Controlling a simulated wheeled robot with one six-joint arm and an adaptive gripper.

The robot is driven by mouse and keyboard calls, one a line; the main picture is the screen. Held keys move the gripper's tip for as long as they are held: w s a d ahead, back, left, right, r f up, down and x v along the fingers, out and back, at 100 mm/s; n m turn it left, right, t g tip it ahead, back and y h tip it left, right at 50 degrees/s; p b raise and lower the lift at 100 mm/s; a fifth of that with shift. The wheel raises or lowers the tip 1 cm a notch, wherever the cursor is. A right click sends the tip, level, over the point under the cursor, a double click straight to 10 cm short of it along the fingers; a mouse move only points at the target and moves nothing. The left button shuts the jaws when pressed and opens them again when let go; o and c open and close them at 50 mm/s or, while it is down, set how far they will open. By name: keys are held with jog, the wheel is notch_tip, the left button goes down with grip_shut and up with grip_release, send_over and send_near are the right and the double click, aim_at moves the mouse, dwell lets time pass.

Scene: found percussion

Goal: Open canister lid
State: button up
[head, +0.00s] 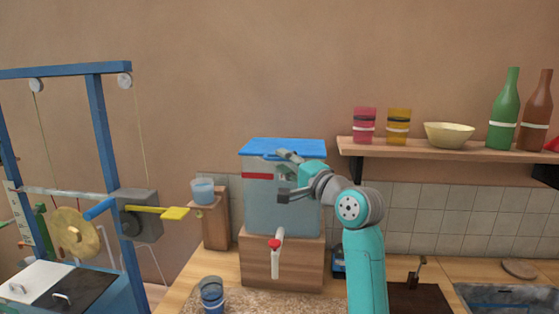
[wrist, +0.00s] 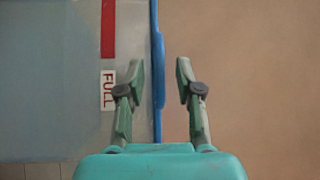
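The clear canister (head: 262,205) stands on a wooden block, with its blue lid (head: 283,147) lying flat and closed on top. My gripper (head: 282,176) is at the canister's front right, its fingers spread one above the other. In the wrist view, which is turned sideways, my gripper (wrist: 159,72) is open and empty. The lid's blue edge and protruding tab (wrist: 160,70) show in line with the gap between the fingers; I cannot tell whether they touch. A red line and a FULL label (wrist: 107,90) mark the canister wall (wrist: 50,80). My arm hides part of its right side.
A red-handled tap (head: 275,250) sticks out below the canister. A small cup (head: 203,191) stands on a wooden post to the left, and a blue cup (head: 211,295) stands in front. A shelf (head: 450,148) with cups, a bowl and bottles hangs at right.

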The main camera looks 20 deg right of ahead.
jog(key=shift+x, duration=1.15)
grip_shut()
